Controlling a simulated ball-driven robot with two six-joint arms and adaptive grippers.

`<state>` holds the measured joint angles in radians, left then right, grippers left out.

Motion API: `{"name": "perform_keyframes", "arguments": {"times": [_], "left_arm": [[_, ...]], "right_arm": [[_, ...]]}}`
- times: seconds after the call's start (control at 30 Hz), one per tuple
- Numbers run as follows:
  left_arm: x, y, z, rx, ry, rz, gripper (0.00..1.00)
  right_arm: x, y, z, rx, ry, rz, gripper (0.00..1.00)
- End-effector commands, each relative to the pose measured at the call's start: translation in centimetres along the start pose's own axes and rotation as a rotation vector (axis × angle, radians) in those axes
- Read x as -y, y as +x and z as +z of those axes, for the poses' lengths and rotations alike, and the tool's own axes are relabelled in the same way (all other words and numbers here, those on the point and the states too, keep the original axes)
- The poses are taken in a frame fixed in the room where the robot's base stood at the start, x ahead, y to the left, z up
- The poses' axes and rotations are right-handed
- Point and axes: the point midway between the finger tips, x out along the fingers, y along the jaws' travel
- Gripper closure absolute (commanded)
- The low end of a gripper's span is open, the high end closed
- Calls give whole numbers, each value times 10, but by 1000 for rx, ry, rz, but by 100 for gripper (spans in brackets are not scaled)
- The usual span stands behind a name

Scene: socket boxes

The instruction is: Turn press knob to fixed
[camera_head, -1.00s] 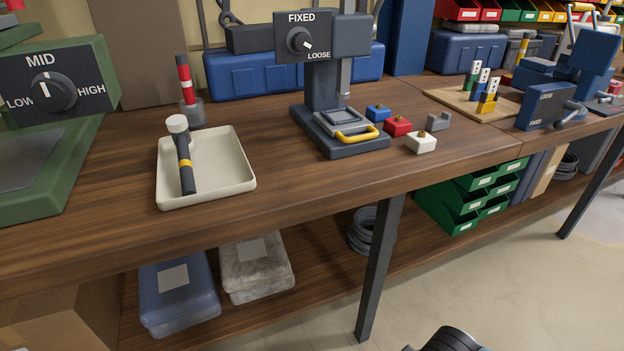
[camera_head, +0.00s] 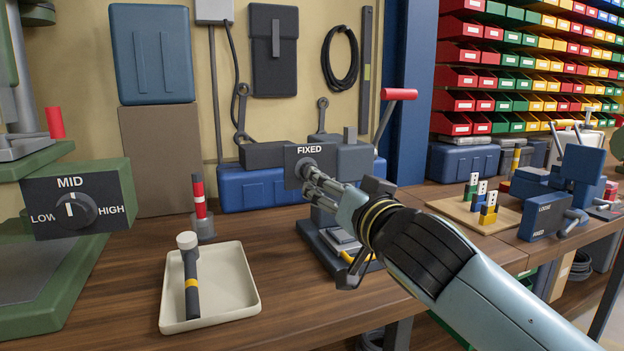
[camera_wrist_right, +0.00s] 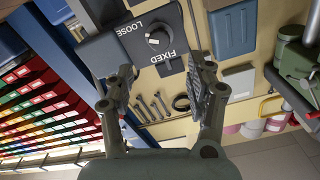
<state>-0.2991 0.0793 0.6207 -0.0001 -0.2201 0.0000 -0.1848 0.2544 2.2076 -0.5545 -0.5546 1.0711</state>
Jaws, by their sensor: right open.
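The press (camera_head: 318,240) stands at the back of the wooden bench, with a dark panel (camera_head: 291,162) marked FIXED at its top. Its knob (camera_head: 307,166) is partly hidden behind my right gripper (camera_head: 309,180) in the head view. In the right wrist view the round knob (camera_wrist_right: 158,38) shows between the words LOOSE and FIXED, and its white mark appears to lean to the LOOSE side. My right gripper (camera_wrist_right: 164,76) is open and empty, its fingers spread with the panel beyond them. My left gripper is not in view.
A green machine with a MID knob (camera_head: 72,210) stands at the left. A white tray (camera_head: 240,280) holding a mallet (camera_head: 190,275) lies in front. At the right are a wooden board (camera_head: 470,219) and a blue vise (camera_head: 560,190).

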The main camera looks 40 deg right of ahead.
Motion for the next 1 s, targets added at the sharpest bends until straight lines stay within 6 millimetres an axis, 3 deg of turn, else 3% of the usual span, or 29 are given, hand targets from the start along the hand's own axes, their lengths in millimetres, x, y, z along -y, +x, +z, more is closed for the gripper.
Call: {"name": "perform_keyframes", "arguments": {"times": [0.3,0.5,0.87,1.0], "left_arm": [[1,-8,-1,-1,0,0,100],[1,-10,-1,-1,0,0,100],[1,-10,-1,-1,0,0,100],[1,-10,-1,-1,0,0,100]], "right_arm": [[0,63,-1,1,-1,3,45],[-1,89,0,3,-1,3,45],[-1,96,2,5,-1,4,45],[-1,96,2,5,-1,4,60]]}}
